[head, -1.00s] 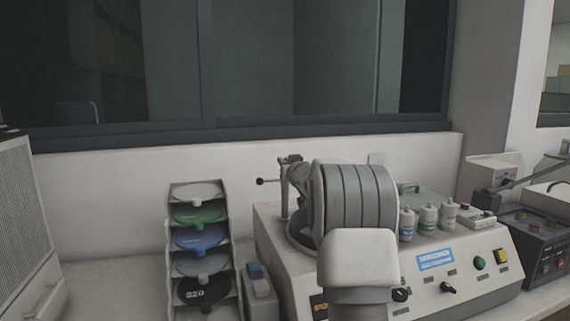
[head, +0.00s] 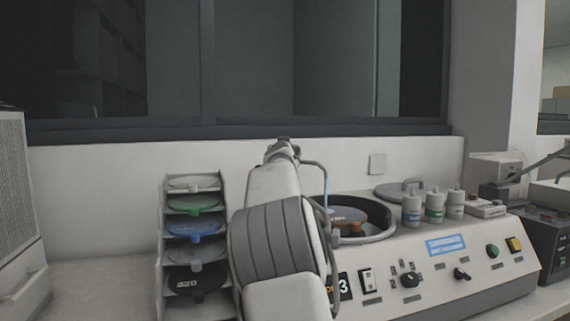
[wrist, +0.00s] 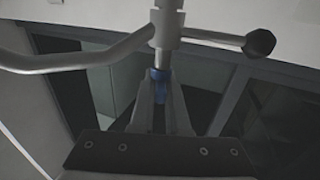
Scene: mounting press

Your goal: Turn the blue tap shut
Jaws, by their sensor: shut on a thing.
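In the wrist view, the blue tap (wrist: 159,80) is a small blue piece under the grey vertical post of the pipework. My gripper (wrist: 160,92) has one finger on each side of it and is shut on it. A curved grey pipe (wrist: 85,58) runs left from the post, and a side bar with a dark knob (wrist: 259,43) runs right. In the head view my arm hides the gripper and the blue tap. The bent spout (head: 316,164) shows right of my arm, with a thin pale blue line (head: 326,190) below its end.
The machine's round bowl (head: 375,236) holds a brown disc (head: 347,216). Several bottles (head: 434,208) stand beside it, above a front panel with knobs and buttons (head: 492,251). A rack of coloured discs (head: 163,262) stands left, close to my arm. A wall and window are behind.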

